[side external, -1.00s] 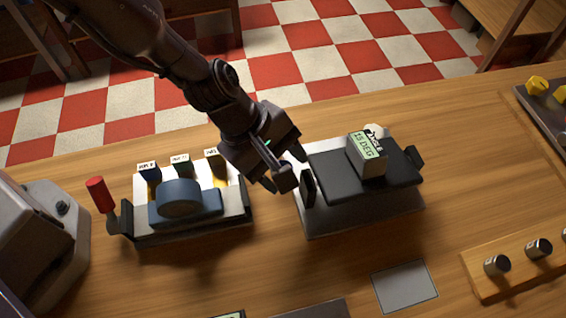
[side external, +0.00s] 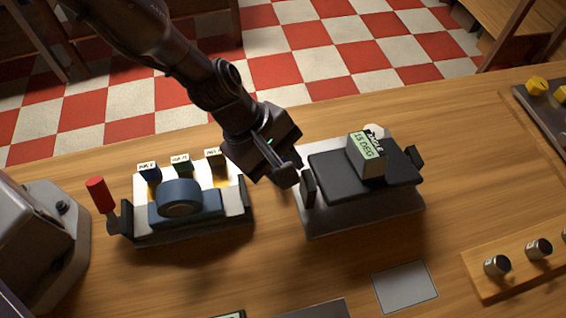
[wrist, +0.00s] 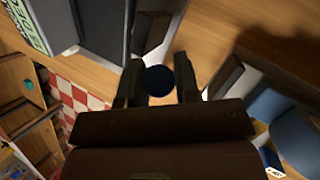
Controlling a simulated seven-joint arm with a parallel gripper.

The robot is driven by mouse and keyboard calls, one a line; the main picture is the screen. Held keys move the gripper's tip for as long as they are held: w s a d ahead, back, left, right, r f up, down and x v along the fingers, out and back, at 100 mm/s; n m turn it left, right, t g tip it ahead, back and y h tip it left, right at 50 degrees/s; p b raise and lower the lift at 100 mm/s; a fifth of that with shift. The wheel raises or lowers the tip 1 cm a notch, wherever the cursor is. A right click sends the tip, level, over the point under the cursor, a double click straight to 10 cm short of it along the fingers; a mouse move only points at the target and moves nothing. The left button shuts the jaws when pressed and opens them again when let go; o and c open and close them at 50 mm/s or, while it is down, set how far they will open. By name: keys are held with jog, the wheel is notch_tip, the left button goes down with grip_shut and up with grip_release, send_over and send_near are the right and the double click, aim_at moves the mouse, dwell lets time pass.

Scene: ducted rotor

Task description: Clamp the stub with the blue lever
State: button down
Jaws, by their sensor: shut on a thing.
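My gripper (side external: 285,178) is between the two fixtures in the side view. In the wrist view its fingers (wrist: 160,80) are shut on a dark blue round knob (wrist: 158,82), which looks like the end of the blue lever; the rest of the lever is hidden. In the side view my gripper hides this knob. The right fixture has a black plate (side external: 330,180) on a silver base (side external: 370,217). The left fixture holds a blue ring-shaped part (side external: 180,197) on a blue block. I cannot tell which part is the stub.
A box reading 15 DEG (side external: 367,156) stands on the black plate. A red handle (side external: 100,194) rises at the left fixture's left end. A grey machine (side external: 35,230) is far left. A wooden rack with metal cylinders (side external: 497,265) is right. A flat grey plate (side external: 404,286) lies in front.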

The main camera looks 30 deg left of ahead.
jog(key=shift+w+a+r+n+g+h, duration=0.2)
jog(key=shift+w+a+g+h, duration=0.2)
jog(key=shift+h, duration=0.1)
jog(key=shift+w+a+r+n+g+h, duration=0.15)
jog(key=shift+w+a+n+g+h, duration=0.05)
jog(key=shift+w+a+g+h, duration=0.25)
jog(key=shift+w+a+r+n+g+h, duration=0.15)
jog(key=shift+w+a+g+h, duration=0.2)
jog(key=shift+h, duration=0.2)
jog(key=shift+w+a+f+n+g+h, duration=0.1)
jog(key=shift+w+a+n+g+h, duration=0.15)
jog(key=shift+h, duration=0.25)
jog(key=shift+w+a+f+n+g+h, duration=0.3)
jog(key=shift+w+a+g+h, duration=0.4)
jog(key=shift+g+h, duration=0.35)
jog(key=shift+w+a+f+n+g+h, duration=0.15)
jog(key=shift+w+a+n+g+h, duration=0.25)
jog(key=shift+w+a+g+h, duration=0.6)
jog(key=shift+s+d+t+h, duration=0.25)
jog(key=shift+d+t+h, duration=0.05)
jog(key=shift+t+h, duration=0.1)
jog(key=c, duration=0.8)
grip_release()
jog(key=shift+c, duration=0.2)
jog(key=v, duration=1.3)
